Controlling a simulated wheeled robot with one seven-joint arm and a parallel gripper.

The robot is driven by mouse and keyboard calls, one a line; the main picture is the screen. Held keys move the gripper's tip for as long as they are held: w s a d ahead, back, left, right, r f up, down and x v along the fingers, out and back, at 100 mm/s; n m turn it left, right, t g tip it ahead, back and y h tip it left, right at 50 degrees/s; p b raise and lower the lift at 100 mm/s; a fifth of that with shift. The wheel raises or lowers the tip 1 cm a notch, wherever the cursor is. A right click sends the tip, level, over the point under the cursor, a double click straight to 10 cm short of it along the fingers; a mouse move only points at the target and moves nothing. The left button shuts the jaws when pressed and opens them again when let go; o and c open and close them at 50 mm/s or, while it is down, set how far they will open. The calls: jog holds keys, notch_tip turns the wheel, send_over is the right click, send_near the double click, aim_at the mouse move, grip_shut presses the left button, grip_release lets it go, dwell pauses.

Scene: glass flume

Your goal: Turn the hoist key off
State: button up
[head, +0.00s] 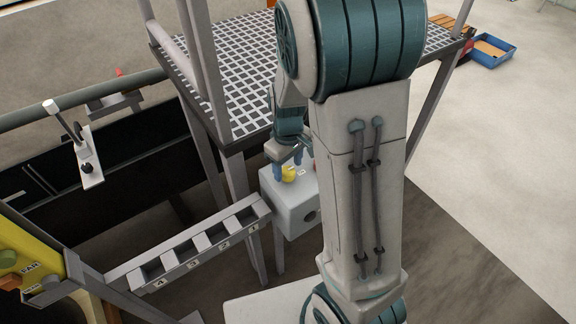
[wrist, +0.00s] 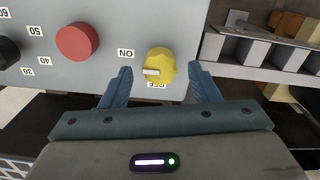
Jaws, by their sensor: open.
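The hoist key is a round yellow knob (wrist: 160,66) on a light grey control box (wrist: 110,15). A white pointer bar on it points to the left in the wrist view. An ON label (wrist: 126,53) is to its left and an OFF label (wrist: 157,85) is just below it, both upside down. My gripper (wrist: 160,71) is open, its blue fingers on either side of the knob with gaps visible. In the head view my gripper (head: 288,161) is just above the yellow knob (head: 289,174) on the box (head: 284,208).
A red button (wrist: 77,41) and a black dial (wrist: 7,51) with numbers are on the same box. A numbered slotted rack (head: 195,248) is left of the box. A grated platform (head: 240,60) stands behind. A blue crate (head: 490,52) lies on the floor at back right.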

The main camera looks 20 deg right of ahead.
jog(key=shift+f, duration=0.35)
jog(key=c, duration=1)
